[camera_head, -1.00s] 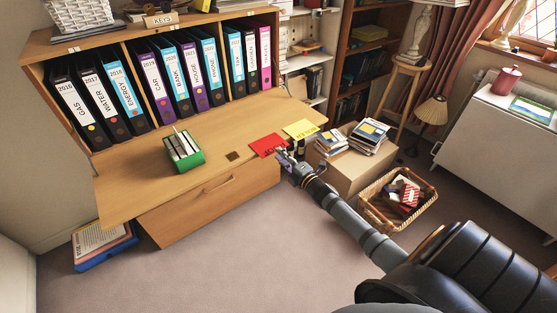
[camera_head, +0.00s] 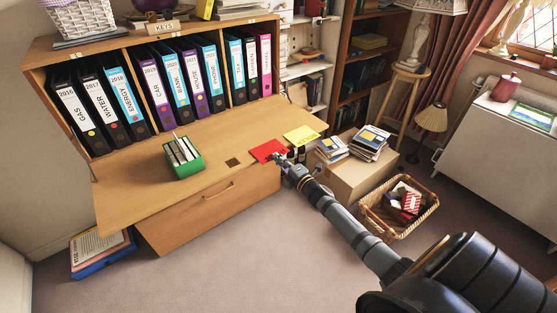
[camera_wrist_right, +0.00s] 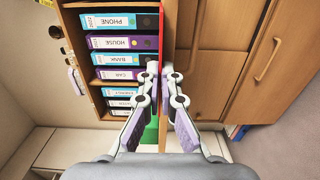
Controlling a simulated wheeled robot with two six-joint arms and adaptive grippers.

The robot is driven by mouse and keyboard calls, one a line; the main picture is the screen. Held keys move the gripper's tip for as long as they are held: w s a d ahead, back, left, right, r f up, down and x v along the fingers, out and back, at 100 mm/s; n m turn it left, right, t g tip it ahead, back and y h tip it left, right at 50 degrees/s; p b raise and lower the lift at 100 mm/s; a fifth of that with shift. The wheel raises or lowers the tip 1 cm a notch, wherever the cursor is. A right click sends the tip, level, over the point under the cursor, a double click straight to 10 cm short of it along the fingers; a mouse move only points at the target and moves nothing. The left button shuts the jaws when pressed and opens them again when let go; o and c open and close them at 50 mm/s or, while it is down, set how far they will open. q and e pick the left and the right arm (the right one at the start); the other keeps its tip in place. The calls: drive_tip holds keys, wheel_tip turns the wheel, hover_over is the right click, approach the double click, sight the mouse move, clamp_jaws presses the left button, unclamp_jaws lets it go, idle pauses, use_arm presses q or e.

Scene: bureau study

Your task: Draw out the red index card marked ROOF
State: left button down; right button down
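The red index card (camera_head: 268,151) lies flat at the front edge of the open wooden desk flap (camera_head: 225,138), its near corner seeming to reach slightly past the edge. Its lettering is too small to read now. My right gripper (camera_head: 279,158) is right at the card's near side; whether it touches is unclear. In the wrist view my right gripper (camera_wrist_right: 161,75) has a finger on each side of the edge-on flap, with a narrow gap between them. My left gripper is not in view.
A yellow card (camera_head: 301,134) lies to the right of the red one, with small dark bottles (camera_head: 300,154) nearby. A green box of cards (camera_head: 184,158) stands on the flap. Labelled binders (camera_head: 158,92) fill the shelves behind. A cardboard box with books (camera_head: 350,170) and a wicker basket (camera_head: 398,225) stand right.

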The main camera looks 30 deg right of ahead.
drive_tip(key=shift+s, duration=0.1)
drive_tip(key=shift+s+d+p, duration=0.15)
drive_tip(key=shift+s+p, duration=0.4)
drive_tip(key=shift+s, duration=0.9)
drive_tip(key=shift+s+d+p, duration=0.1)
drive_tip(key=shift+s+p, duration=0.4)
drive_tip(key=shift+s, duration=0.95)
